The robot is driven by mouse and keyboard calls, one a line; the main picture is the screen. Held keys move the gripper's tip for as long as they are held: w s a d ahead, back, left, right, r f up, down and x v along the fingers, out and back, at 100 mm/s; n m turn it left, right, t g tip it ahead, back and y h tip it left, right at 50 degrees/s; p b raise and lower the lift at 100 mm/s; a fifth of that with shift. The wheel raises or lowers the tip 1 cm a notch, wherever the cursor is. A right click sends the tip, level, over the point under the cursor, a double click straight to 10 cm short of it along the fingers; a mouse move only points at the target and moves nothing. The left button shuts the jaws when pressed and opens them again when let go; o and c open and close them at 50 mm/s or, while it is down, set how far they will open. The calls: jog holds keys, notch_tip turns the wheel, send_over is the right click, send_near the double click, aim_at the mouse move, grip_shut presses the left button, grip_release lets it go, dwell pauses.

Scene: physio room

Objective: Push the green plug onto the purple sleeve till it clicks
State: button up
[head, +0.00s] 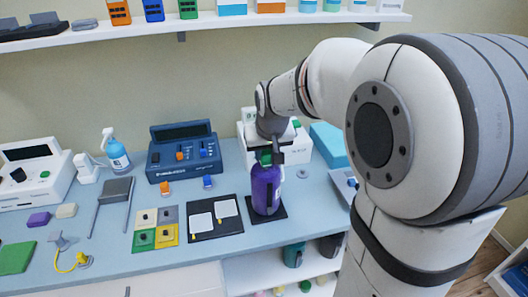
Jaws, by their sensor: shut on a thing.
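The purple sleeve (265,190) stands upright on a dark square mat (277,214) on the blue-topped bench. The green plug (265,158) is at the top of the sleeve, partly hidden by my gripper. My gripper (268,157) points down above the sleeve and is shut on the green plug. The plug looks in line with the sleeve. I cannot tell whether it touches the sleeve or how deep it sits.
A dark blue device (185,151) stands on the bench to the left. A white device (298,143) is right behind my gripper. A black board with white cards (214,228) lies just left of the sleeve. A shelf (200,24) runs above.

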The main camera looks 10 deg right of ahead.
jog(key=shift+f+b, duration=0.95)
jog(key=shift+f, duration=0.05)
dwell(3.0)
jog(key=shift+r, duration=0.15)
dwell(1.3)
jog(key=o, duration=0.9)
jog(key=shift+c, duration=0.2)
jog(key=shift+r, duration=0.1)
jog(key=shift+r+p, duration=2.3)
jog(key=shift+r, duration=1.15)
